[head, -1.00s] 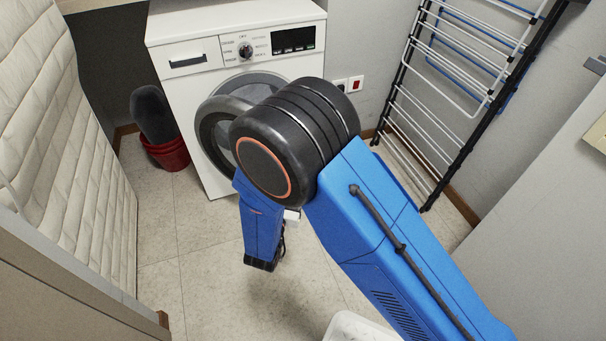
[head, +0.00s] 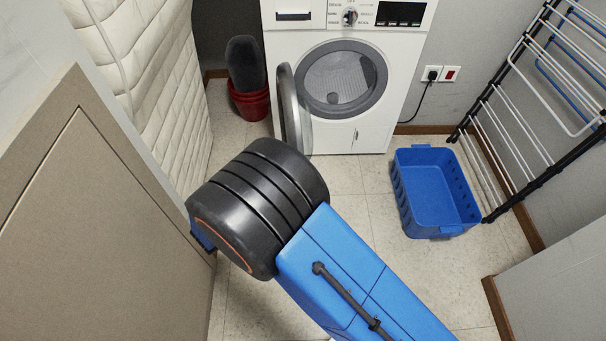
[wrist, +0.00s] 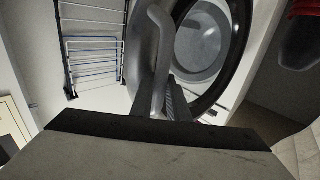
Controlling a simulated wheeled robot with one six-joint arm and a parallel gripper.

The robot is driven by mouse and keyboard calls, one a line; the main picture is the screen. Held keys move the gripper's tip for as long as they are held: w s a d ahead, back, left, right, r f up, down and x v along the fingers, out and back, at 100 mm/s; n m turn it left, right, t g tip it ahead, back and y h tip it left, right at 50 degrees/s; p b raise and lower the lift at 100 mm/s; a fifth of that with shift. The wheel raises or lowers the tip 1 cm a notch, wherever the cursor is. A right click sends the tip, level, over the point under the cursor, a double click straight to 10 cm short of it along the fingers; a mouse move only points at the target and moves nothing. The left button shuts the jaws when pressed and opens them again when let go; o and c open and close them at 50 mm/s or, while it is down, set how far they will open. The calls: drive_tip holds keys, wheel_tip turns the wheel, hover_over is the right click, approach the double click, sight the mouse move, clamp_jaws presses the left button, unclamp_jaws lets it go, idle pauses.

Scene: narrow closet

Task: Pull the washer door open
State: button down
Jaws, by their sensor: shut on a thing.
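The white washer (head: 345,20) stands against the back wall. Its round grey-rimmed door (head: 285,110) stands swung out to the left of the opening (head: 342,80), which is exposed in the head view. In the head view my gripper is hidden behind my large black arm joint, so the grip shows only in the wrist view.
A blue basket (head: 432,190) sits on the floor right of the washer, near the drying rack (head: 530,110). A red bucket (head: 250,102) stands left of it. A quilted mattress (head: 150,70) and a beige panel (head: 110,220) line the left side. Floor between is clear.

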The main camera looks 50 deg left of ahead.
drive_tip(key=shift+s+a, duration=1.2)
drive_tip(key=shift+a, duration=0.15)
drive_tip(key=c, duration=1.7)
unclamp_jaws()
wheel_tip(320, 180, up, 10)
drive_tip(key=shift+r, duration=0.1)
